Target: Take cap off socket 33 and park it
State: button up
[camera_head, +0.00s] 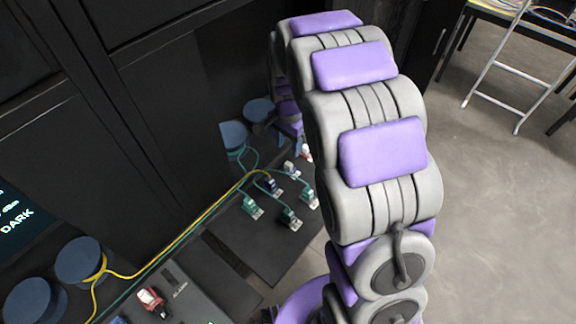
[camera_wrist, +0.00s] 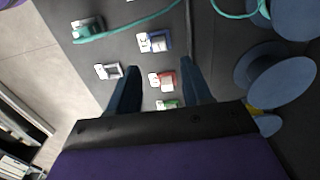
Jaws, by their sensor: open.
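My gripper (camera_wrist: 160,66) is open and empty in the wrist view, its two dark fingers spread. A red connector piece (camera_wrist: 165,81) with a white label shows in the gap between the fingers; I cannot tell its height relative to them. A green piece (camera_wrist: 168,103) shows below it, partly cut off by the gripper body. Above is a blue piece (camera_wrist: 157,41) with a white label. A grey piece (camera_wrist: 109,71) lies left of the left finger. The numbers are not legible, so I cannot tell which is socket 33. My gripper is hidden in the head view.
A teal piece (camera_wrist: 87,28) has a cable attached. Blue spools (camera_wrist: 282,75) stand to the right in the wrist view. In the head view, the dark board (camera_head: 270,240) carries several sockets, beside a black cabinet wall (camera_head: 160,130). A yellow cable (camera_head: 205,215) runs along it.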

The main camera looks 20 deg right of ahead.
aim_at(289, 163)
jog(key=shift+d+f+b, duration=0.2)
jog(key=shift+f+b, duration=0.1)
jog(key=shift+f, duration=0.3)
jog(key=f, duration=0.2)
jog(key=f+b, duration=0.1)
jog(key=f, duration=0.3)
jog(key=shift+a+f, duration=0.25)
jog(key=shift+f, duration=0.15)
jog(key=shift+d+f, duration=0.1)
jog(key=shift+f, duration=0.3)
jog(key=shift+p, duration=0.3)
jog(key=shift+c, duration=0.3)
grip_shut()
dwell(0.5)
jog(key=shift+r, duration=0.15)
jog(key=shift+r+p, duration=1.25)
jog(key=shift+r, duration=1.65)
